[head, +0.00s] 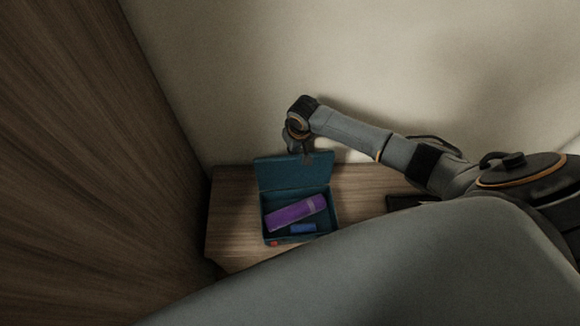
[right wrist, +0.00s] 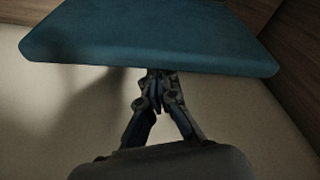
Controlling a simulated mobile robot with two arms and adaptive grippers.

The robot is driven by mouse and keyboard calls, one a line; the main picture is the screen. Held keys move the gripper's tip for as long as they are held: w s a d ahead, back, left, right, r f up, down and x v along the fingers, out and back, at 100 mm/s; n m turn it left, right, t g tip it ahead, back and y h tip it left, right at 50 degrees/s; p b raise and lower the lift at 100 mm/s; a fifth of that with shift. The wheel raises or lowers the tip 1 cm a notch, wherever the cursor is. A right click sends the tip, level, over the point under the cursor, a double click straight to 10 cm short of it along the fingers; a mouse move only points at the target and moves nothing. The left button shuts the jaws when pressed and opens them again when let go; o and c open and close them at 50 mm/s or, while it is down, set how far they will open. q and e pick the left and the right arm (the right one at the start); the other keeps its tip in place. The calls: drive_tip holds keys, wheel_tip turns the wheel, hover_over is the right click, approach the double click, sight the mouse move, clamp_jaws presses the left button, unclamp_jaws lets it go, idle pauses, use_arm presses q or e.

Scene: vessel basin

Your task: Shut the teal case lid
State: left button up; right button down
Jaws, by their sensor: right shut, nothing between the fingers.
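The teal case (head: 264,224) stands on a wooden surface with its lid (head: 281,174) raised at the back. A purple cylinder (head: 296,212) and a small blue item (head: 303,228) lie inside it. My right gripper (head: 306,157) is shut and empty at the top edge of the lid, on its wall side. In the right wrist view the lid (right wrist: 150,35) fills the top, and the shut fingertips (right wrist: 157,78) reach its near edge. Whether they touch it I cannot tell. My left gripper is not in view.
The wooden surface (head: 232,195) is bare to the left of the case. A dark flat object (head: 405,202) lies to its right. A tall wooden panel (head: 90,150) rises at the left, and a pale wall (head: 230,70) stands behind.

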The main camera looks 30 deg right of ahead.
drive_tip(key=shift+s+a+p, duration=1)
drive_tip(key=shift+s+p, duration=1.35)
drive_tip(key=shift+s, duration=0.25)
wheel_tip(320, 180, up, 8)
drive_tip(key=p, duration=0.8)
drive_tip(key=shift+p, duration=0.3)
